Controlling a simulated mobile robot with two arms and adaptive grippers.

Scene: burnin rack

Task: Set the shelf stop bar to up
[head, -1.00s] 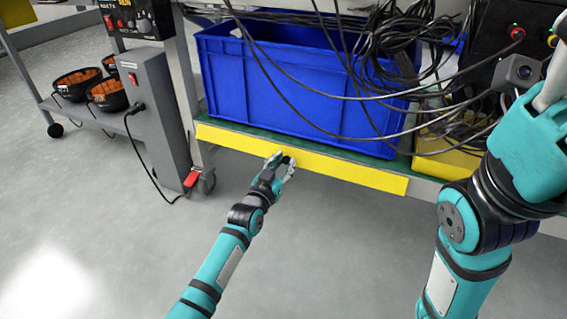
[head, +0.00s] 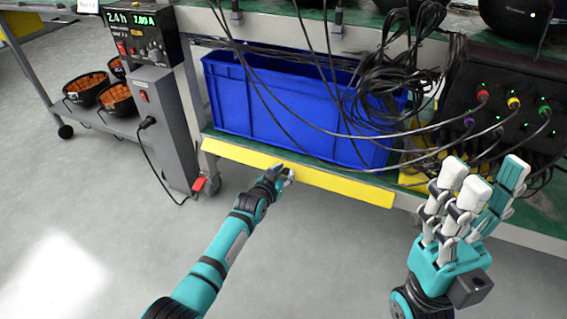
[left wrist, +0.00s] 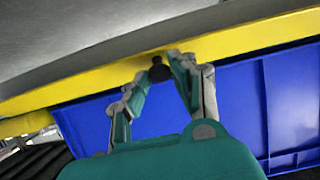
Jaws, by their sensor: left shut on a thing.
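The yellow shelf stop bar (head: 335,187) runs along the front edge of the lower shelf, below the blue bin (head: 290,115). In the left wrist view the bar (left wrist: 245,38) crosses the picture, with a small black knob (left wrist: 159,72) on it. My left gripper (head: 283,175) is at the middle of the bar. In the left wrist view its fingertips (left wrist: 163,66) close around the knob. My right gripper (head: 475,195) is raised at the right with fingers spread, open and empty, apart from the bar.
Black cables (head: 395,75) hang in front of the bin. A black box with coloured plugs (head: 505,100) stands at the right. A grey cabinet (head: 160,130) with a power cord stands left of the shelf. The floor (head: 110,230) in front is clear.

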